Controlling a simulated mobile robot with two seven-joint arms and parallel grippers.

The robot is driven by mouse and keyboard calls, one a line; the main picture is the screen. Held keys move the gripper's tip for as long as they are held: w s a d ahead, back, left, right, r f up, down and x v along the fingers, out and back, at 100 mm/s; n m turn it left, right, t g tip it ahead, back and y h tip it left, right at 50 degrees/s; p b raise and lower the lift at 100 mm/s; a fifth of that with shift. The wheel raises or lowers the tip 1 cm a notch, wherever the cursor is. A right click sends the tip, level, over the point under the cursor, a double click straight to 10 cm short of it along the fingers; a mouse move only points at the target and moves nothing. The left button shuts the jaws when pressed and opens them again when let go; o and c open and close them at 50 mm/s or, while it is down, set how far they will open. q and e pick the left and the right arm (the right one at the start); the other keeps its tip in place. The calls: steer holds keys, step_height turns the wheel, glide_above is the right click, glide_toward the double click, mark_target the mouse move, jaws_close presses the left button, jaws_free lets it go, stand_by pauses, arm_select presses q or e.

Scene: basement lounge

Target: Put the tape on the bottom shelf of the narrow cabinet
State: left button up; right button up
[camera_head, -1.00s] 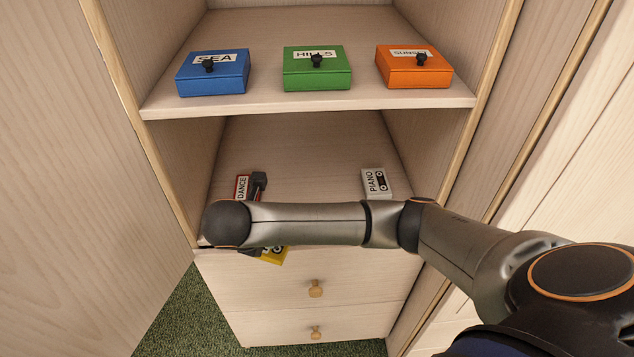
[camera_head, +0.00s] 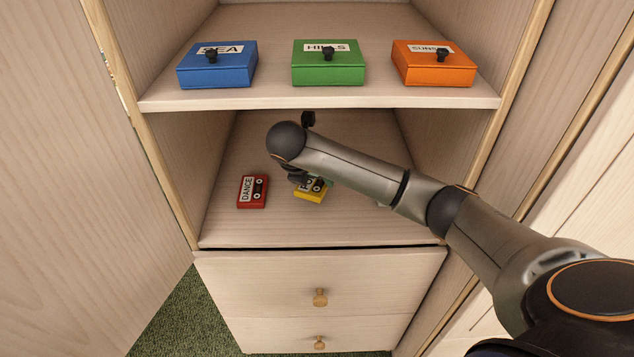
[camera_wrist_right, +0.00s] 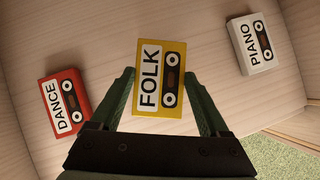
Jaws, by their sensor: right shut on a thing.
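The yellow FOLK tape (camera_head: 309,193) is over the bottom shelf (camera_head: 240,232) of the narrow cabinet, to the right of the red DANCE tape. My right gripper (camera_head: 300,178) is shut on it, partly hidden by my arm. In the right wrist view the FOLK tape (camera_wrist_right: 160,80) sits between the two fingers of the right gripper (camera_wrist_right: 163,98). I cannot tell whether the tape touches the shelf. My left gripper is not in view.
The red DANCE tape (camera_head: 252,191) lies at the shelf's left. Blue (camera_head: 218,66), green (camera_head: 328,64) and orange (camera_head: 434,64) boxes stand on the shelf above. Drawers (camera_head: 320,280) are below.

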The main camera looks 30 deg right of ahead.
mark_target(317, 181)
steer(key=shift+w+d, duration=0.6)
steer(key=shift+d, duration=0.25)
steer(key=shift+d+f, duration=0.1)
steer(key=shift+f, duration=0.05)
step_height(317, 181, down, 3)
steer(key=shift+f, duration=0.15)
steer(key=o, duration=1.2)
steer(key=shift+o, duration=0.2)
steer(key=v, duration=0.7)
steer(key=shift+r, duration=0.3)
